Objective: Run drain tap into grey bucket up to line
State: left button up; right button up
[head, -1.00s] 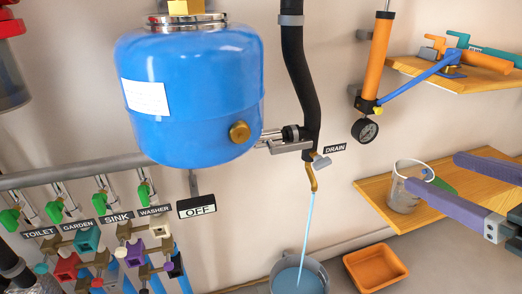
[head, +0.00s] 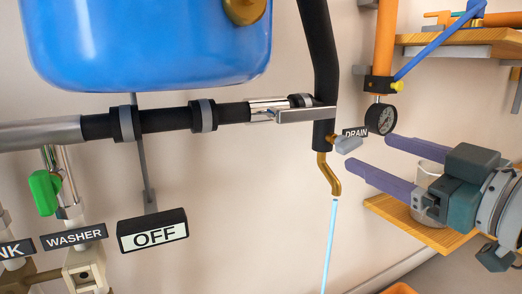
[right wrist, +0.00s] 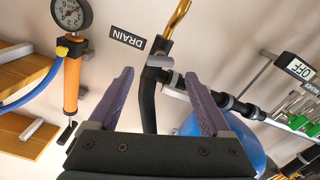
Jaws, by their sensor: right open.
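The drain tap has a brass spout (head: 328,176) and a grey lever (head: 349,144) beside the DRAIN label (head: 356,132). A blue water stream (head: 330,240) runs down from the spout, so the tap is open. The grey bucket and its line are below the current head view. My right gripper (head: 370,152) is open and empty, its purple fingers pointing left at the lever, just to its right. In the right wrist view the lever (right wrist: 160,61) shows between and beyond the fingertips; I cannot tell whether they touch it. My left gripper is not in view.
A clear jug (head: 428,176) stands on the wooden shelf (head: 440,238) behind my right gripper. A gauge (head: 381,118) and orange pump (head: 385,40) are above it. A black pipe (head: 319,50), blue tank (head: 140,40) and OFF sign (head: 153,232) are to the left.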

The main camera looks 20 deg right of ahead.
aim_at(355, 144)
jog(key=w, duration=0.1)
jog(key=w+b, duration=0.1)
jog(key=w, duration=0.1)
jog(key=w+b, duration=0.1)
jog(key=w, duration=0.1)
jog(key=shift+w+a+f, duration=0.1)
jog(key=shift+w+a, duration=0.05)
jog(key=shift+a, duration=0.1)
jog(key=shift+w, duration=0.55)
jog(key=shift+c, duration=0.3)
grip_shut()
jog(key=m+p, duration=0.1)
jog(key=p, duration=0.1)
jog(key=m+p, duration=0.2)
jog(key=p, duration=0.1)
jog(key=shift+r, duration=0.35)
jog(key=shift+f+m, duration=0.2)
jog(key=shift+m, duration=0.3)
